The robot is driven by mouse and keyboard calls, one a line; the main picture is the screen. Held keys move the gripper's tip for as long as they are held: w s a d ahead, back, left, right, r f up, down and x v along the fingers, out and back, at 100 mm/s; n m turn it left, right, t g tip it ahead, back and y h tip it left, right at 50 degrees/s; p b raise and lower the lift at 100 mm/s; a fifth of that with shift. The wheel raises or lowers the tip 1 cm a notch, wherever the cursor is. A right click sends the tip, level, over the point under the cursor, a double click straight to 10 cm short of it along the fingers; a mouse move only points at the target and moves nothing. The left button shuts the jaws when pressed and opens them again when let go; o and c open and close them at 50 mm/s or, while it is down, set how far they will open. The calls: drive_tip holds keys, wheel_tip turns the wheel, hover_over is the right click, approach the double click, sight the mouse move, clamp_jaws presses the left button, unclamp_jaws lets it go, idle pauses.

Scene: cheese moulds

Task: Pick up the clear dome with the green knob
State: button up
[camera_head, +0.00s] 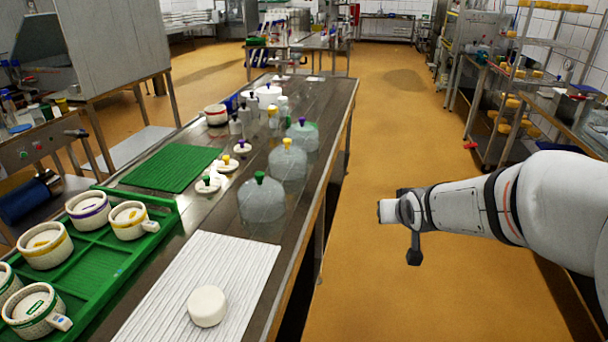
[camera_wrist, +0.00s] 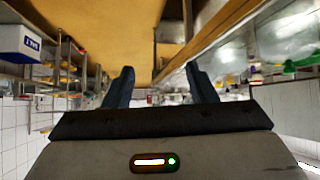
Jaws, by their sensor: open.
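The clear dome with the green knob (camera_head: 262,203) stands upright on the dark table, nearest of the clear domes in the head view. A dome with a yellow knob (camera_head: 288,163) stands just behind it. My gripper (camera_head: 386,211) is off the table's right side, above the floor, well apart from the green-knobbed dome. In the wrist view my gripper (camera_wrist: 160,82) is open and empty, its two dark fingers spread.
A green tray (camera_head: 105,262) with several white moulds fills the table's left. A white ribbed mat (camera_head: 236,255) with a white cheese (camera_head: 207,306) lies in front of the dome. Small knobbed lids (camera_head: 207,185) and a green mat (camera_head: 170,168) lie left. The aisle is clear.

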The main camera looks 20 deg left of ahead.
drive_tip(key=w+a+f+n+t+y, duration=0.25)
drive_tip(key=w+a, duration=0.25)
drive_tip(key=a, duration=0.7)
drive_tip(key=n+y, duration=0.4)
drive_tip(key=y, duration=0.5)
approach(261, 178)
drive_tip(key=a, duration=0.2)
drive_tip(key=shift+w+a+r+m+g, duration=0.15)
drive_tip(key=shift+w+a+g, duration=0.15)
drive_tip(key=shift+w, duration=0.3)
drive_tip(key=shift+w+a+m+g, duration=0.1)
drive_tip(key=shift+w+a+g, duration=0.05)
drive_tip(key=shift+w+a, duration=0.35)
drive_tip(key=x, duration=0.1)
drive_tip(key=p+x, duration=0.2)
drive_tip(key=x, duration=0.1)
drive_tip(key=shift+w+d+r, duration=0.2)
drive_tip(key=shift+w+d, duration=0.1)
drive_tip(key=shift+w, duration=0.05)
drive_tip(key=shift+w+a, duration=0.3)
drive_tip(key=shift+a, duration=0.05)
drive_tip(key=shift+c, duration=0.4)
clamp_jaws()
